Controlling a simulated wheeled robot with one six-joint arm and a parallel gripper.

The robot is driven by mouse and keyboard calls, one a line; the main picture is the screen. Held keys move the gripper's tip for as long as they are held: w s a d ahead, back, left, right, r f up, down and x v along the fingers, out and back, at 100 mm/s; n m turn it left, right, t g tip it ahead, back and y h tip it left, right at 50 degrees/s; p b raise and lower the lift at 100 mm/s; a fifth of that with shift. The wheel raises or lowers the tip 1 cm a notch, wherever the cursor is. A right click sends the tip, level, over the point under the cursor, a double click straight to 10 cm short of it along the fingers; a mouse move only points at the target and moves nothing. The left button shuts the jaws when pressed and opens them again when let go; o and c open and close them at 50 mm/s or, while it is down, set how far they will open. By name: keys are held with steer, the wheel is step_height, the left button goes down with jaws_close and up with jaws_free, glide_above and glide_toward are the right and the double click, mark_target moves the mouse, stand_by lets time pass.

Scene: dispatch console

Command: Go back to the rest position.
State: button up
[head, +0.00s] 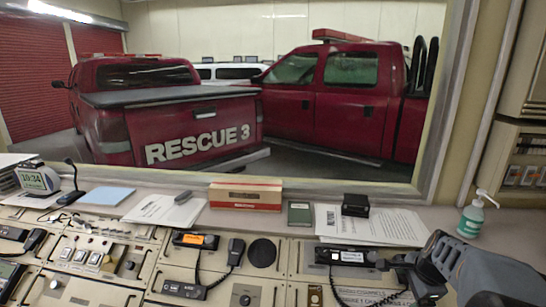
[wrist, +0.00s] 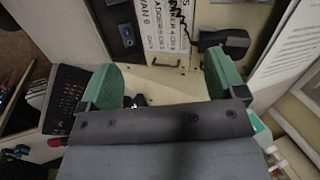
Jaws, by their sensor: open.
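My gripper (wrist: 162,78) shows in the wrist view with its two green-padded fingers spread wide apart. Nothing is held between them. Beyond the fingers lies a pale console panel with printed labels, with no visible contact. In the head view my grey arm reaches in from the lower right corner, above the right end of the console. The fingertips cannot be made out clearly there.
A green pump bottle (head: 471,218) stands on the ledge at the right. A red and tan box (head: 245,195), a green booklet (head: 299,213) and a black box (head: 355,205) lie further left. A handset (head: 236,250) rests on the console. The window is behind the ledge.

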steer(key=s+a+r+n, duration=0.2)
steer(key=s+a+n, duration=0.3)
steer(key=a+n, duration=0.4)
steer(key=s+a+r+n, duration=0.1)
steer(key=s+a+n, duration=0.5)
steer(key=a+n, duration=0.3)
steer(key=shift+a+r, duration=0.2)
steer(key=shift+r, duration=0.2)
